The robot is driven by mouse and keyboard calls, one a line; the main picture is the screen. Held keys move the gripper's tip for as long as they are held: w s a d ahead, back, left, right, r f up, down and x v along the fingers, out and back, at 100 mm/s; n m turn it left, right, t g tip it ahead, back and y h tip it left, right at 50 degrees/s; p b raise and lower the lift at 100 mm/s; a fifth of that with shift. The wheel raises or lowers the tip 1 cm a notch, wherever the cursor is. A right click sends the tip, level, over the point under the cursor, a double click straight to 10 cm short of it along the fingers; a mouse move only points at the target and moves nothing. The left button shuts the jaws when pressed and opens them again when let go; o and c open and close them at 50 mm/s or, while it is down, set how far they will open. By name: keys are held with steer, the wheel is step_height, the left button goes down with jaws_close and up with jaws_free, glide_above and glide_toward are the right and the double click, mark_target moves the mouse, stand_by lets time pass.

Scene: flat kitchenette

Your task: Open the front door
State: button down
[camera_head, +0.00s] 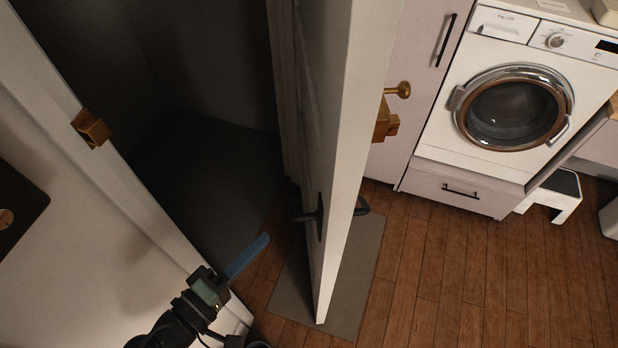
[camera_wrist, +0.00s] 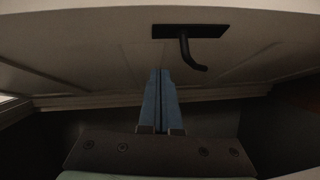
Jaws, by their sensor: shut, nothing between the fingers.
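The white front door (camera_head: 345,130) stands swung open, seen nearly edge-on in the head view, with the dark doorway to its left. A dark lever handle (camera_head: 308,216) sticks out from its left face, and another handle (camera_head: 361,206) shows on its right side. My gripper (camera_head: 252,252) is shut and empty, left of the door and apart from the handle in the head view. In the wrist view the closed blue fingers (camera_wrist: 159,88) point toward the door panel (camera_wrist: 100,50), with the black handle (camera_wrist: 188,45) beyond and slightly right of the fingertips.
The white door frame (camera_head: 130,190) with a brass strike piece (camera_head: 91,128) is at left. A grey mat (camera_head: 285,298) lies under the door on the wooden floor (camera_head: 440,270). A washing machine (camera_head: 490,150) and a step stool (camera_head: 553,196) stand at right. Floor right of the door is clear.

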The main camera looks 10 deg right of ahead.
mark_target(323, 206)
steer(key=shift+n+h, duration=0.5)
steer(key=shift+h, duration=0.1)
steer(key=x, duration=0.6)
steer(key=s+x, duration=0.1)
steer(key=x, duration=0.2)
steer(key=shift+d, duration=0.4)
steer(key=shift+s+d+p, duration=0.25)
steer(key=shift+d+p, duration=0.5)
steer(key=shift+d, duration=0.45)
steer(key=shift+s+d, duration=0.1)
steer(key=shift+d, duration=0.55)
